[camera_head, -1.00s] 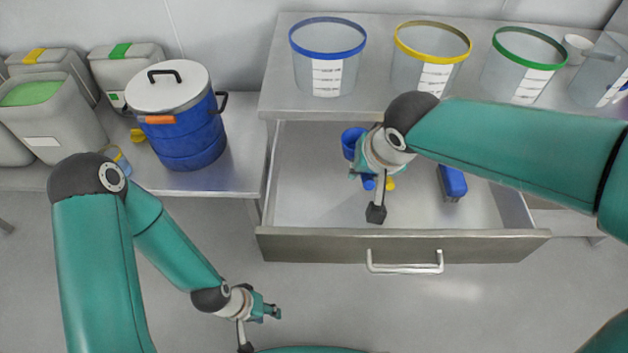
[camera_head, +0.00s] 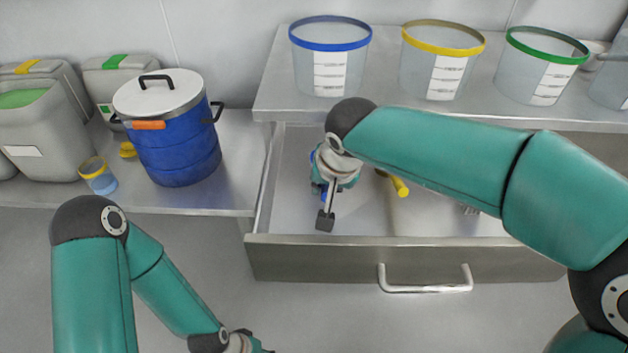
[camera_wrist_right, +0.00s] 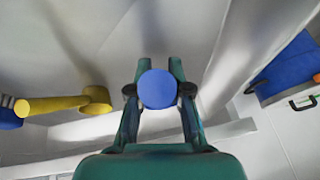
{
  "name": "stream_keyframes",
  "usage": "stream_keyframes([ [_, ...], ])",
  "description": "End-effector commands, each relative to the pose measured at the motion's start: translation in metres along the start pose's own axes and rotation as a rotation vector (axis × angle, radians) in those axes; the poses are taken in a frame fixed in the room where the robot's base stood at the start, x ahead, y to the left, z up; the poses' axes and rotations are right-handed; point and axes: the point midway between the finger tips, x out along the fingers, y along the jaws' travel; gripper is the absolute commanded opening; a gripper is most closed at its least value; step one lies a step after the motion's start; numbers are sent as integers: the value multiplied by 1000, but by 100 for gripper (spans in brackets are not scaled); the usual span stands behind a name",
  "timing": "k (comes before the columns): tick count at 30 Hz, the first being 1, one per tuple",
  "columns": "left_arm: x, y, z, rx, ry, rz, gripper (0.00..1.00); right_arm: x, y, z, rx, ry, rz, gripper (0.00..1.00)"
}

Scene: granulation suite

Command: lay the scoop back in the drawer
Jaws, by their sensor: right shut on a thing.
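My right gripper (camera_head: 325,185) is low inside the open drawer (camera_head: 350,260), towards its left side. In the right wrist view its fingers (camera_wrist_right: 160,74) are shut on a blue scoop, seen end-on as a round blue disc (camera_wrist_right: 158,90). In the head view only small blue bits of the scoop show around the gripper. Whether it touches the drawer floor I cannot tell. A yellow scoop (camera_head: 399,187) lies in the drawer to the right of the gripper, partly behind my arm; it also shows in the right wrist view (camera_wrist_right: 60,104). My left gripper (camera_head: 250,346) is cut off by the bottom edge.
A blue item (camera_wrist_right: 8,115) at the wrist view's left edge is mostly cut off. Clear tubs with blue (camera_head: 330,60), yellow (camera_head: 440,65) and green (camera_head: 540,70) rims stand above the drawer. A blue lidded drum (camera_head: 175,140) and grey canisters (camera_head: 35,130) stand left.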

Motion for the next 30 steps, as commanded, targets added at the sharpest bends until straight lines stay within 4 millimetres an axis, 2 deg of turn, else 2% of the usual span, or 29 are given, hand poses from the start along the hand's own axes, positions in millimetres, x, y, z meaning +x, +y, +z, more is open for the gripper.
stream_keyframes([
  [1,1,0,0,0,0,0,40,8,-2,-5,1,-1,1,0],
  [8,2,-1,0,0,0,0,40,22,-7,-15,0,0,0,0],
  [15,6,-2,0,0,0,0,40,50,-13,-28,0,0,0,0],
  [26,7,-3,0,0,0,0,40,54,-14,-28,-1,0,-1,0],
  [27,8,-3,0,0,0,0,40,55,-14,-28,-1,0,-1,20],
  [30,7,-2,0,0,0,0,40,54,-14,-28,-1,0,-1,36],
])
